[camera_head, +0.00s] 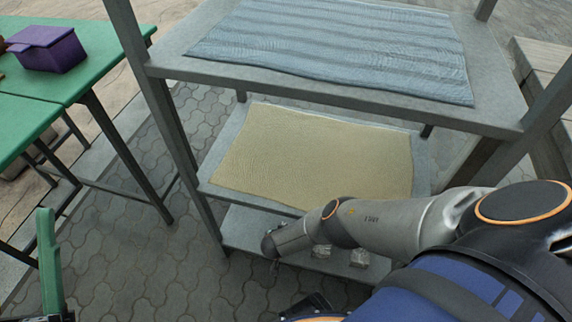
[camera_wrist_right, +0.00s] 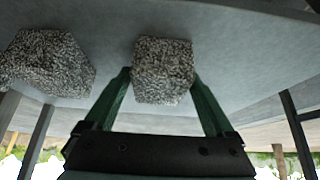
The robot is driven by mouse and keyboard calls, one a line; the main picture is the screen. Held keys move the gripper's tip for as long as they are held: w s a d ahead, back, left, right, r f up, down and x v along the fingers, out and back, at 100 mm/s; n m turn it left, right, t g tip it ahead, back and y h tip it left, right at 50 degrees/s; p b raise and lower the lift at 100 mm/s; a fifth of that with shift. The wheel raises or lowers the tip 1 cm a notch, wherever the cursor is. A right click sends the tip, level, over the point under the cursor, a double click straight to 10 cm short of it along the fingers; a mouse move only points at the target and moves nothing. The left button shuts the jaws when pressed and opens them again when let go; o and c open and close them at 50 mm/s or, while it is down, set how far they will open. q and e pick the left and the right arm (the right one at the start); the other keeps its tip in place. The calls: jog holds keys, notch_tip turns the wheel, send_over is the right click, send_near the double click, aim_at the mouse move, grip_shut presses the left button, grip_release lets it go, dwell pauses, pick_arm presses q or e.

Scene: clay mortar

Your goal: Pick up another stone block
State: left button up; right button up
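Two rough grey stone blocks lie on the bottom shelf (camera_head: 240,226) of the rack. In the right wrist view, one stone block (camera_wrist_right: 163,68) is between or just beyond the tips of my right gripper (camera_wrist_right: 163,76). Its two green fingers are spread, one on each side of the block; contact cannot be told. The other stone block (camera_wrist_right: 48,62) is to the left, outside the fingers. In the head view, small pale blocks (camera_head: 359,258) show below my right forearm, which hides the right gripper. My left gripper (camera_head: 48,250) shows one upright green finger at lower left.
The rack's middle shelf (camera_head: 205,188) bears a yellowish mat (camera_head: 315,155), and its top shelf (camera_head: 170,62) a striped blue-grey cloth (camera_head: 330,45). Rack posts (camera_head: 165,120) stand close around my right arm. Green tables (camera_head: 95,60) with a purple box (camera_head: 48,50) are at left.

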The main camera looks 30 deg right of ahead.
grip_shut()
dwell(0.5)
jog(key=shift+w, duration=0.1)
